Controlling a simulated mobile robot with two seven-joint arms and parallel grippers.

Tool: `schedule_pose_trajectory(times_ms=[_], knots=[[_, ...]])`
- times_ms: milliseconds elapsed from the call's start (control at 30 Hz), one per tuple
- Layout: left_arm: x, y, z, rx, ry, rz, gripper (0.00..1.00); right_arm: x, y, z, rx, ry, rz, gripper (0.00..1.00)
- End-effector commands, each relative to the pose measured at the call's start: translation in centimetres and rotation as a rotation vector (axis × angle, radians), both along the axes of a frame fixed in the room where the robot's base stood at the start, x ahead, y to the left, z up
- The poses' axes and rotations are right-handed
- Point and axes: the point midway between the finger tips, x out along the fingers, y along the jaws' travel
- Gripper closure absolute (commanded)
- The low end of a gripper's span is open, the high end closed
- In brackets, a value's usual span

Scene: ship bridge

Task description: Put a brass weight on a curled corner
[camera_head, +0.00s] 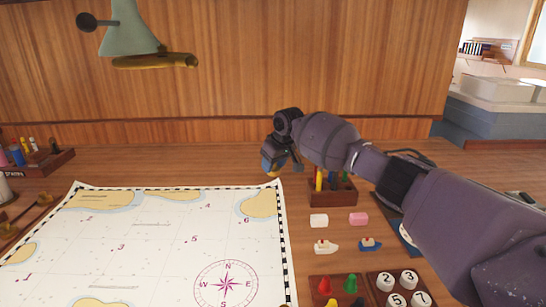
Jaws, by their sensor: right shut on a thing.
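The white sea chart (150,235) lies on the wooden desk, with its top left corner (79,184) and top right corner (279,181) at the far side. The top left corner looks slightly raised. My right gripper (274,165) is just above the chart's top right corner. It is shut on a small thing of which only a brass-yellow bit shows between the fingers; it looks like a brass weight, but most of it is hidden. I cannot tell whether it touches the paper. My left gripper is not in view.
A wooden pen holder (333,197) stands right of the corner, beneath my right arm. Erasers, small ship pieces and trays of pegs (337,285) and numbered discs (398,287) lie right of the chart. A marker rack (40,164) stands at the left. A lamp (130,30) hangs above.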

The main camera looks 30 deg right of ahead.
Motion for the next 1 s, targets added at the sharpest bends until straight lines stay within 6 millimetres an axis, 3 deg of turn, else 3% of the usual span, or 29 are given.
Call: schedule_pose_trajectory(times_ms=[367,1000], knots=[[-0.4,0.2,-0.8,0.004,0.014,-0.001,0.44,0.0,0.0,-0.9,0.000,0.000,0.000,0.85],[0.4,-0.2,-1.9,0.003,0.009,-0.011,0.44,0.0,-0.1,-5.7,-0.001,0.001,0.000,0.85]])
